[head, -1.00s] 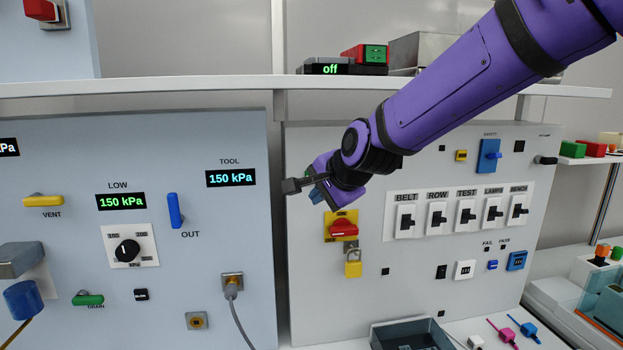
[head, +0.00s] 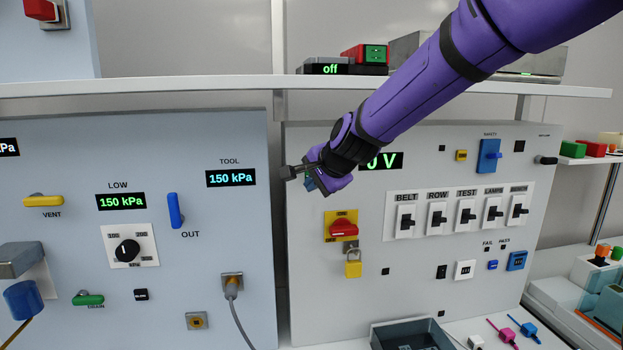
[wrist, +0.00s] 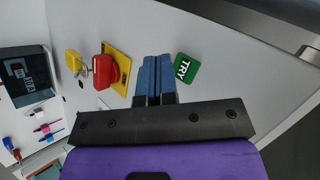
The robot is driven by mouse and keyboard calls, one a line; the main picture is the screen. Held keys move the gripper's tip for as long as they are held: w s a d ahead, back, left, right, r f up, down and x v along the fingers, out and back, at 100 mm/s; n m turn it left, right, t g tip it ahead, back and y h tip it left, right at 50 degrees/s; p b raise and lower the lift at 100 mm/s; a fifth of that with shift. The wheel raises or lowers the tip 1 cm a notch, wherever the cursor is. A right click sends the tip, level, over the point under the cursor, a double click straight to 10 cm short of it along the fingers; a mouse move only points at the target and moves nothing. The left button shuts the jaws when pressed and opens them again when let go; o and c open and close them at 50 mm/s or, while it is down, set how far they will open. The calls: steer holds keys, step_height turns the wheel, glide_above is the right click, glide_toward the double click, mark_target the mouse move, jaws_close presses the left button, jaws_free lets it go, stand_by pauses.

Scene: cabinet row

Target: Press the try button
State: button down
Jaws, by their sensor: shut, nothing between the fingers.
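The try button is a green square marked "TRY" on the white panel; it shows in the wrist view (wrist: 186,68), just right of my fingertips. In the head view I cannot make it out; my gripper and wrist cover that area. My gripper (wrist: 155,58) is shut and empty, its two blue fingers side by side. I see no contact between fingers and button. In the head view my gripper (head: 311,185) is in front of the right panel's upper left, above the red switch.
A red rotary switch (head: 343,229) on a yellow plate, with a yellow padlock (head: 353,263), sits below my gripper. The switch row (head: 465,215) is to the right. A shelf (head: 230,86) runs above. A dark tray (head: 408,335) stands below.

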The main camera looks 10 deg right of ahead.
steer(key=shift+w, duration=0.65)
steer(key=shift+w, duration=0.1)
stand_by(1.6)
steer(key=shift+w, duration=0.35)
steer(key=shift+w, duration=0.4)
stand_by(0.7)
steer(key=shift+s, duration=0.85)
steer(key=shift+s, duration=2.5)
